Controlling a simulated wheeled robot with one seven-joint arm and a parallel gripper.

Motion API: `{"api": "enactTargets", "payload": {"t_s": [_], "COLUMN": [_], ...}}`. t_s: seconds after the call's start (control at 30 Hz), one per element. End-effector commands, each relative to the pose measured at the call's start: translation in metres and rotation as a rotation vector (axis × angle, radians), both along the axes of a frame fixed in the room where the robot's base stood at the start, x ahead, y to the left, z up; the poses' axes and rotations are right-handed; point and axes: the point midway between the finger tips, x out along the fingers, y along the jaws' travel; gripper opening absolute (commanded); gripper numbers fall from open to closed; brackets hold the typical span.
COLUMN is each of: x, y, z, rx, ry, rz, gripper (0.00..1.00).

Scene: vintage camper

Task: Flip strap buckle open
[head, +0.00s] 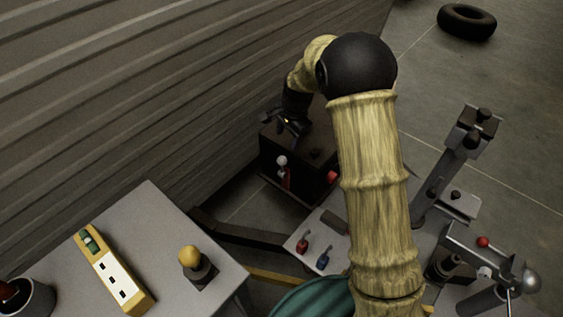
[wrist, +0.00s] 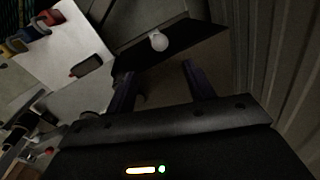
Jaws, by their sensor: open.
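A dark box (head: 300,165) stands on the floor by the ribbed wall. On its front is a small lever with a pale round knob (head: 282,161), and a red part (head: 333,177) sits at its right side. I cannot clearly make out a strap buckle. My gripper (head: 285,122) is over the box top at its back left, partly blurred in shadow. In the wrist view my gripper (wrist: 158,84) is open, with nothing visible between its two dark fingers. A pale round knob (wrist: 159,41) shows beyond the fingertips, apart from them.
Metal hitch parts (head: 450,170) stand at right. A tire (head: 466,22) lies on open floor.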

Motion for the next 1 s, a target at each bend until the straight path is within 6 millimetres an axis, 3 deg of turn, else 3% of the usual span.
{"api": "enactTargets", "payload": {"t_s": [0.1,0.7,1.0], "x": [0.003,0.017,0.021], "y": [0.003,0.018,0.02], "z": [-0.025,-0.127,-0.146], "rx": [0.0,0.0,0.0], "ry": [0.004,0.002,0.0], "rz": [0.0,0.004,0.003], "gripper": [0.53,0.53,0.53]}}
